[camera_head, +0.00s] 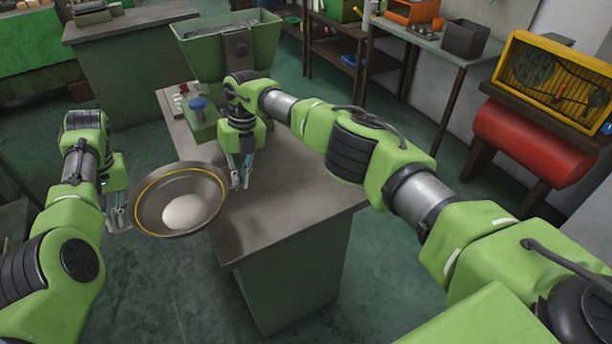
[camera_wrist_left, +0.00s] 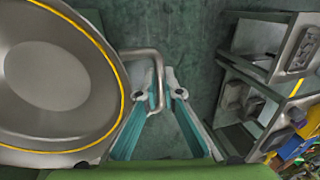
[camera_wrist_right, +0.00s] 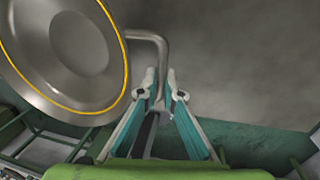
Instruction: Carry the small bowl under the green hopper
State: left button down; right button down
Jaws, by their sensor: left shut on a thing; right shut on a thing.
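The small bowl (camera_head: 150,213) is grey metal with a yellow ring inside its rim and a pale round bottom. It looks empty. It hangs between my two grippers, at the left edge of the workbench (camera_head: 300,212). My left gripper (camera_head: 119,218) is shut on the handle on the bowl's left side, also seen in the left wrist view (camera_wrist_left: 157,92). My right gripper (camera_head: 241,180) is shut on the opposite handle, seen in the right wrist view (camera_wrist_right: 160,88). The green hopper (camera_head: 228,50) stands on the far end of the bench, behind my right gripper, which partly covers its base.
A blue knob (camera_head: 197,104) and a red-buttoned box (camera_head: 180,98) sit by the hopper base. The bench's near top is bare. A red cylinder (camera_head: 530,142) and yellow panel (camera_head: 553,82) stand at right. Metal shelving (camera_wrist_left: 265,70) is near my left gripper. Floor left of the bench is open.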

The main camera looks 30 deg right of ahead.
aim_at(282, 185)
jog(key=i+l, duration=0.1)
jog(key=l, duration=1.3)
